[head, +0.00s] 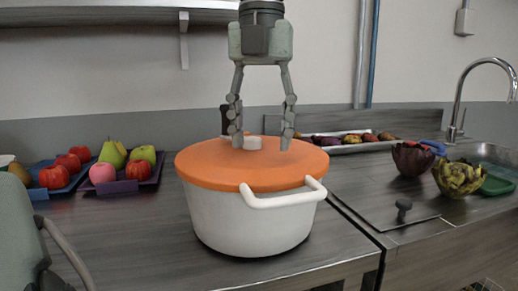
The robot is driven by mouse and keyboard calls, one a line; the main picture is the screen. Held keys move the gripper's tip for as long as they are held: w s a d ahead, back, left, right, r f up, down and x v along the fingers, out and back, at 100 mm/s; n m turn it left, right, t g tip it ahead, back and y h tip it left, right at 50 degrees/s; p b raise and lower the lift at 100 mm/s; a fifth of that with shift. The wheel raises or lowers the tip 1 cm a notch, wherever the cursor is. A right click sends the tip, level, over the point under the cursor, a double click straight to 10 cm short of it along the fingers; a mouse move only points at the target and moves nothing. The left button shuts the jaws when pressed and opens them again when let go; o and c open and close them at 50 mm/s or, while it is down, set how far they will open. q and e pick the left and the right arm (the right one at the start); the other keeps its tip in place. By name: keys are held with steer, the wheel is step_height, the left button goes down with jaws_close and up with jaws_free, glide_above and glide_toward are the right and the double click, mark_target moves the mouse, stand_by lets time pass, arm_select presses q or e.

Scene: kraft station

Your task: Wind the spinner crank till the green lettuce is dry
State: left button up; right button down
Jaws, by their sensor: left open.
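The spinner is a white pot (245,225) with an orange lid (215,165) and a white side handle (285,199), standing upright on the counter. My left gripper (261,143) points down over the lid, open, with one finger on each side of the knob. I cannot tell whether a finger touches it. No lettuce shows inside the spinner, as the lid and opaque wall hide the inside. My right gripper is not in view.
Fruit trays (125,187) stand to the left, and a long white tray (350,148) of produce lies behind. The counter's front left is clear.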

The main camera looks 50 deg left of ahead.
arm_select(q)
steer(key=shift+r, duration=0.15)
step_height(320, 180, up, 3)
steer(key=p, duration=0.2)
steer(key=shift+f+p, duration=0.2)
steer(key=shift+p, duration=0.15)
steer(key=shift+r, duration=2.05)
